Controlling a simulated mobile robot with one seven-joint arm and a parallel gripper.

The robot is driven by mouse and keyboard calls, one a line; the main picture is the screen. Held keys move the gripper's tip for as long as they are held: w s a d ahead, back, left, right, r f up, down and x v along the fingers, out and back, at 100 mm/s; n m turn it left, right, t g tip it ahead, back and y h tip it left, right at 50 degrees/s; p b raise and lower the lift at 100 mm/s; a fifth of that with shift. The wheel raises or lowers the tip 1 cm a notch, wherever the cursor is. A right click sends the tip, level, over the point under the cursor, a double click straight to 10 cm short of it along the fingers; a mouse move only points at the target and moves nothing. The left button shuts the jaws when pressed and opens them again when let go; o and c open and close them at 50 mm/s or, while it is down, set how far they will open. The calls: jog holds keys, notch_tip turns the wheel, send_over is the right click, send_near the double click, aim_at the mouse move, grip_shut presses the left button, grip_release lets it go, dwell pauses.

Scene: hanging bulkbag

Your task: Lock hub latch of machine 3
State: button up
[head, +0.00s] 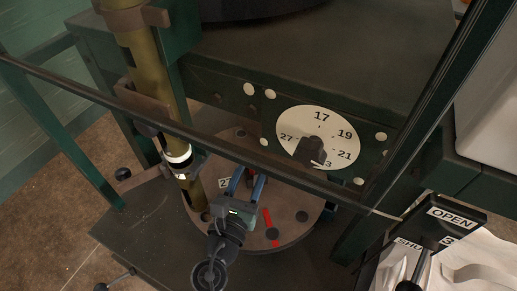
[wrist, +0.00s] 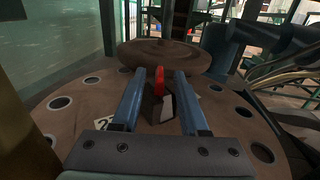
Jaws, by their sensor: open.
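A brown round disc (head: 300,222) with holes around its rim lies low under the machine; its surface also shows in the wrist view (wrist: 75,90). My gripper (head: 247,178) has blue fingers spread apart over the disc. In the wrist view my gripper (wrist: 160,73) is open, and I see no contact with the red piece.
A white numbered dial (head: 335,120) with a dark knob faces out above the disc. A brass-coloured post (head: 152,62) stands left of my gripper. A dark green rail (head: 225,147) crosses above the disc. A panel marked OPEN (head: 452,218) is at the lower right.

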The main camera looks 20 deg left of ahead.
jog(key=shift+w, duration=2.55)
jog(key=shift+c, duration=0.3)
grip_shut()
